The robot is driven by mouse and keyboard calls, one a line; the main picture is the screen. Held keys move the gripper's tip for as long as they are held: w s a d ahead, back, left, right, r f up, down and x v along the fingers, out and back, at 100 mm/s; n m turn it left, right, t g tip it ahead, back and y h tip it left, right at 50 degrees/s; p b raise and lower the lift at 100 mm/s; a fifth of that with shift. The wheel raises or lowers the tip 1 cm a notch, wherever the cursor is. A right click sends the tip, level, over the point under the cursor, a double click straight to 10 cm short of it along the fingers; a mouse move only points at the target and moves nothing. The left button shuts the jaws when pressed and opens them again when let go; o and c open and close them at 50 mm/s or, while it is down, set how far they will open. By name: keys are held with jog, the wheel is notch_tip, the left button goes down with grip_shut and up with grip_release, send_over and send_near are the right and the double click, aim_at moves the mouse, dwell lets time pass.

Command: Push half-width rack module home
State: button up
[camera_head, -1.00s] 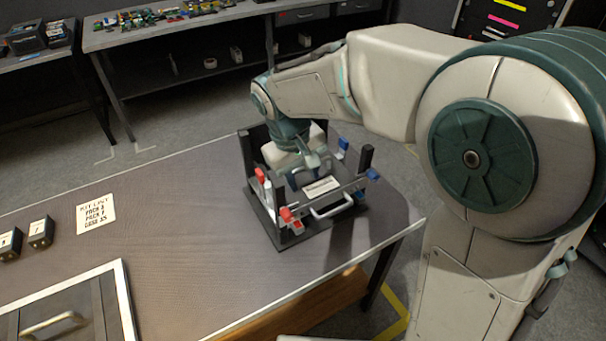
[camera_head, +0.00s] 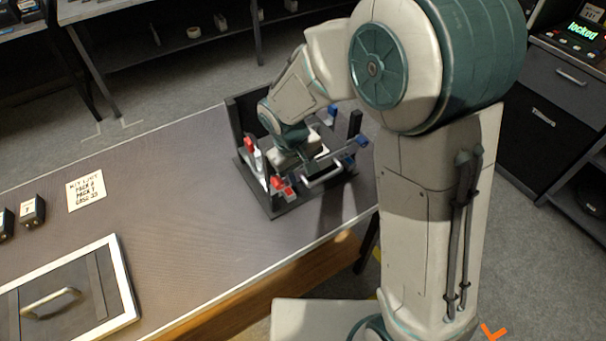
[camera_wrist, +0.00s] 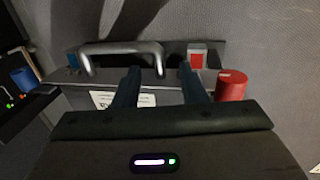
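The rack (camera_head: 245,116) is a dark open frame with black posts on the table. The module sits in it, low between the posts. Its silver handle (camera_head: 323,179) is on the near side and also shows in the wrist view (camera_wrist: 120,48). Red parts (camera_head: 281,183) are on the left and blue parts (camera_head: 360,141) on the right. A white label (camera_wrist: 146,100) lies partly behind one finger. The head view hides the fingertips, and I cannot tell whether they touch the module.
A red cylinder (camera_wrist: 232,85) stands close beside one finger, with a red-and-white block (camera_wrist: 197,56) near it. A framed panel with a handle (camera_head: 115,275), small dark blocks (camera_head: 33,211) and a kit list card (camera_head: 86,190) lie on the left of the table. The table middle is clear.

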jog(key=shift+w+d+f, duration=0.1)
jog(key=shift+f, duration=0.5)
jog(key=shift+w+d+f, duration=0.1)
jog(key=shift+f, duration=0.45)
grip_shut()
